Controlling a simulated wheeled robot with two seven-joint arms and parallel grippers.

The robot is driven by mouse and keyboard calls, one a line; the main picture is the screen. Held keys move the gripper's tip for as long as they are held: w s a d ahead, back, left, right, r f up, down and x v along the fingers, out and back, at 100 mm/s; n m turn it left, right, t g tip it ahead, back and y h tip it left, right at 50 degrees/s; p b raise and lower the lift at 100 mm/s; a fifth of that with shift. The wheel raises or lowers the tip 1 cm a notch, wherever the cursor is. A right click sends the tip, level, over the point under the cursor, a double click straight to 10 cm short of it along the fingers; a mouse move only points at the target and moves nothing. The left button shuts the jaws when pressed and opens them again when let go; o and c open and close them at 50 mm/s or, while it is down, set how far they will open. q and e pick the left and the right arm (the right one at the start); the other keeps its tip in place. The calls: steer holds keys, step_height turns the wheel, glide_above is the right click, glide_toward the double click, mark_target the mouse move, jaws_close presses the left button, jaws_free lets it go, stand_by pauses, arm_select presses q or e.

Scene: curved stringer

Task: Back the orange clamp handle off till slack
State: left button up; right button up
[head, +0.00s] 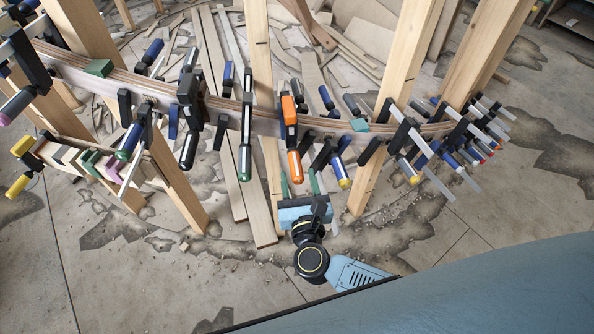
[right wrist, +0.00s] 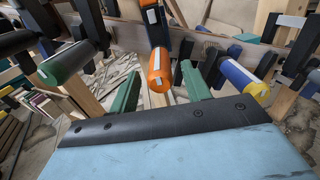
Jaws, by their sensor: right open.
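The orange clamp handle (head: 295,167) hangs below the curved wooden stringer (head: 225,106), under an orange-and-black clamp body (head: 289,109). It also shows in the right wrist view (right wrist: 160,72), upright and near the middle. My right gripper (head: 299,184) is just below the handle in the head view. In the right wrist view its two green fingers (right wrist: 160,88) stand apart on either side of the handle's lower end, with gaps showing; whether either finger touches it I cannot tell. My left gripper is not in view.
A dark green handle (head: 245,163) hangs left of the orange one and a blue-and-yellow handle (head: 339,171) hangs to its right. Several other clamps line the stringer. Wooden posts (head: 360,190) stand nearby. The floor in front is open, with loose planks and debris behind.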

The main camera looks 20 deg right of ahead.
mark_target(296, 164)
steer(key=shift+w+d, duration=0.15)
steer(key=shift+w, duration=1.05)
steer(key=c, duration=1)
